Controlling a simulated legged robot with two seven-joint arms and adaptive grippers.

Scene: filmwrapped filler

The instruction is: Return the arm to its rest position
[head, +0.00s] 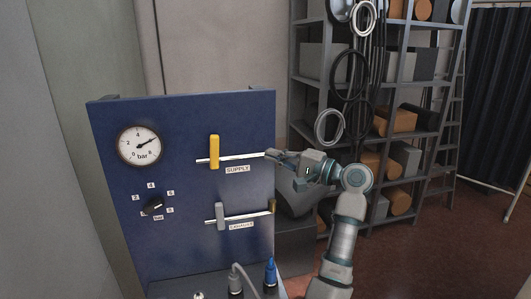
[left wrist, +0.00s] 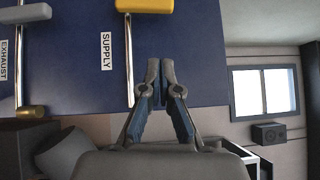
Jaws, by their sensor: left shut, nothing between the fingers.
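My left gripper (head: 273,155) is shut and empty at the right edge of the blue panel (head: 180,120), by the right end of the supply pipe. In the left wrist view its fingers (left wrist: 160,68) are together, with the panel behind them and nothing held. The yellow supply handle (head: 214,151) stands upright across its pipe, apart from the gripper. The grey exhaust handle (head: 221,216) is also upright on the lower pipe. My right gripper is not in view.
The panel carries a pressure gauge (head: 139,146) with its needle pointing upper right, and a black knob (head: 153,206). A blue plug (head: 270,273) stands at its base. A loaded shelf rack (head: 404,60) stands behind my arm. Open floor (head: 465,230) lies at right.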

